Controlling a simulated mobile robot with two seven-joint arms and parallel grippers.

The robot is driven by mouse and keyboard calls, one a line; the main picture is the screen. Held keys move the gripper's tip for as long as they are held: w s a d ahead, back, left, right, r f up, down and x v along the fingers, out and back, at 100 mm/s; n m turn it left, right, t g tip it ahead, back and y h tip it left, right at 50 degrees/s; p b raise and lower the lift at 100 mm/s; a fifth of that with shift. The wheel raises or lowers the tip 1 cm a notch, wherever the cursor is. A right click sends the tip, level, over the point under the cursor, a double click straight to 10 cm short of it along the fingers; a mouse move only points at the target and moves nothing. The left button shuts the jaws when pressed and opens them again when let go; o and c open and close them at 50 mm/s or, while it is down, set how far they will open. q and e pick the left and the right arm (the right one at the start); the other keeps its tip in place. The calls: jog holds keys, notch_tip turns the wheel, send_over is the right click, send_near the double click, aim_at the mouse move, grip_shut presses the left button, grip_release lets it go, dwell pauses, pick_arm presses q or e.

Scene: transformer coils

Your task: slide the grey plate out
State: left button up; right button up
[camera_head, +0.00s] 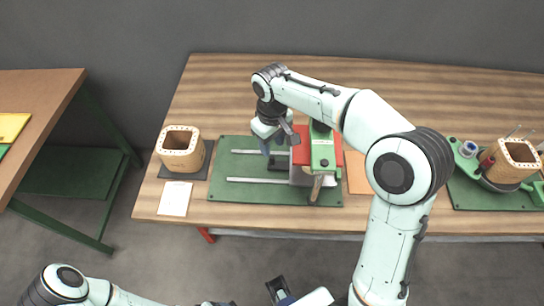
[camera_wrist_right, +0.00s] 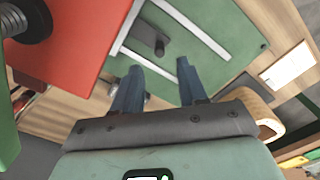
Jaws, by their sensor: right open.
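My right gripper (camera_head: 279,145) is open above the green base board (camera_head: 240,148), left of the red and green machine (camera_head: 322,153). Its two blue fingers also show apart in the right wrist view (camera_wrist_right: 157,78), with nothing between them. Two pale rails (camera_head: 252,180) run along the board toward the machine.
A wooden coil (camera_head: 181,149) stands on a dark mat (camera_head: 205,165) left of the board, with a white sheet (camera_head: 174,199) in front. Another coil (camera_head: 511,162) stands on a green stand at right. The table's back strip is clear.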

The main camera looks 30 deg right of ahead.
aim_at(272, 157)
notch_tip(272, 157, down, 8)
jog(key=shift+r+b, duration=0.25)
jog(key=shift+b, duration=0.1)
grip_shut()
